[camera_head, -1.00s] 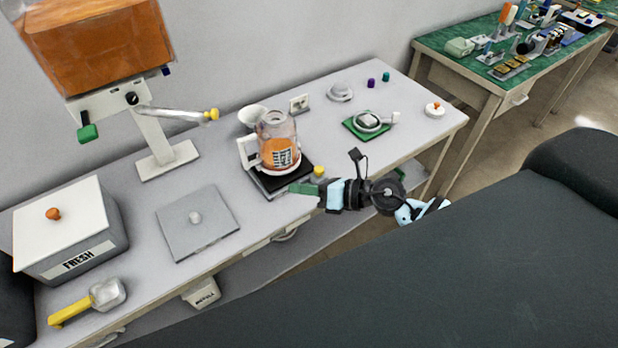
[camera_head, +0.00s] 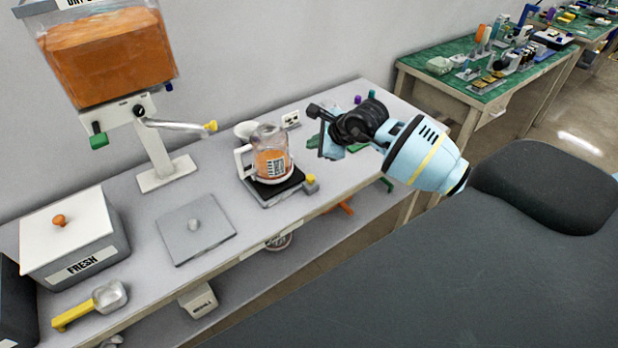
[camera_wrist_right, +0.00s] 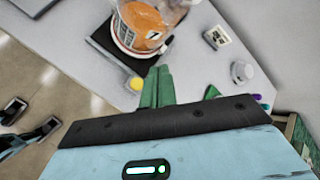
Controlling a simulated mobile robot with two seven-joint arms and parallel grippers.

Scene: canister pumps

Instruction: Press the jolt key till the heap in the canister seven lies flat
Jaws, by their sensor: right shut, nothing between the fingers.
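The clear canister (camera_head: 272,160) with a pale handle holds orange material and stands upright on a black-topped base (camera_head: 268,193). It also shows in the right wrist view (camera_wrist_right: 146,22). Its label is too small to read surely, and I cannot tell whether the orange top is flat. The yellow key (camera_head: 310,179) sits at the base's front right corner, and shows in the right wrist view (camera_wrist_right: 137,84). My right gripper (camera_head: 312,141) is shut and empty, above the table to the right of the canister, clear of the key. My left gripper is out of view.
A hopper of orange material (camera_head: 105,55) stands at the back left. The FRESH bin (camera_head: 75,235), a yellow-handled scoop (camera_head: 90,305) and a grey lid plate (camera_head: 195,228) lie left. A small white device (camera_head: 290,120) stands behind. A green-topped table (camera_head: 420,75) is farther right.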

